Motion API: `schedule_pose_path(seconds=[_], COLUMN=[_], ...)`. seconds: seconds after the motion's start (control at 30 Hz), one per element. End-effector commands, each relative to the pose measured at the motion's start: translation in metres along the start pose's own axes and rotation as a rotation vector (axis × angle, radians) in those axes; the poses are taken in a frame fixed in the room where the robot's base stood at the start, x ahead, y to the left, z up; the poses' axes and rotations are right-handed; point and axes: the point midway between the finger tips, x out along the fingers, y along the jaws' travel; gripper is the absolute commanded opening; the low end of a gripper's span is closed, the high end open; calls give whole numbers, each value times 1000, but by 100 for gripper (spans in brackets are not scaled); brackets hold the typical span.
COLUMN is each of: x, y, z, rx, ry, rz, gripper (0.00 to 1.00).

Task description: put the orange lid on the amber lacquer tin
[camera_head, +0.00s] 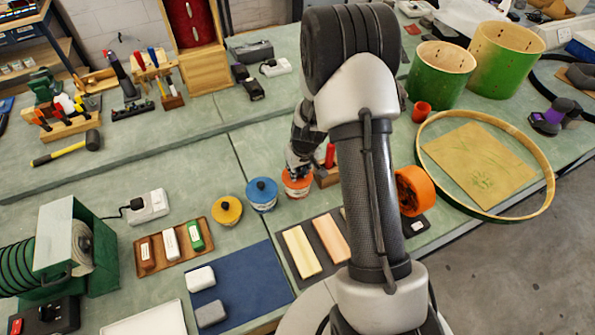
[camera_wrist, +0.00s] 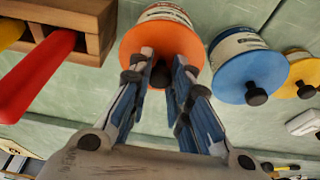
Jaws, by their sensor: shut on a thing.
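The orange lid (camera_wrist: 135,42), a round disc with a dark knob, shows in the wrist view. My gripper (camera_wrist: 162,62) is shut on its knob. A white-labelled tin (camera_wrist: 165,12) shows right behind the lid, and the lid covers its end. I cannot read the label or tell whether the lid is fully seated. In the head view the orange-topped tin (camera_head: 298,187) stands on the bench under my gripper (camera_head: 298,173), partly hidden by it. A blue-lidded tin (camera_head: 262,195) stands just left of it, and a yellow-lidded tin (camera_head: 227,211) further left.
A wooden block (camera_head: 327,177) with a red-handled tool stands close right of the orange-topped tin. A wooden tray (camera_head: 155,262) of small blocks and a blue mat (camera_head: 250,283) lie in front. Bare bench (camera_head: 190,185) lies behind and left of the tins.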

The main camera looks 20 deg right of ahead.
Motion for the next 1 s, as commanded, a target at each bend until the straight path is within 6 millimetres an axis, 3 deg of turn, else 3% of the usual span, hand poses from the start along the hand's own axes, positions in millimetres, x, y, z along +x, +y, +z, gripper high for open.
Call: schedule_pose_path(seconds=[0.37, 0.4, 0.7, 1.0], x=[4, 5, 3, 3], y=[0, 0, 0, 0], z=[0, 1, 0, 0], rx=[0, 0, 1, 1], ry=[2, 2, 1, 1], rz=[0, 0, 0, 0], gripper=[0, 19, 38, 38])
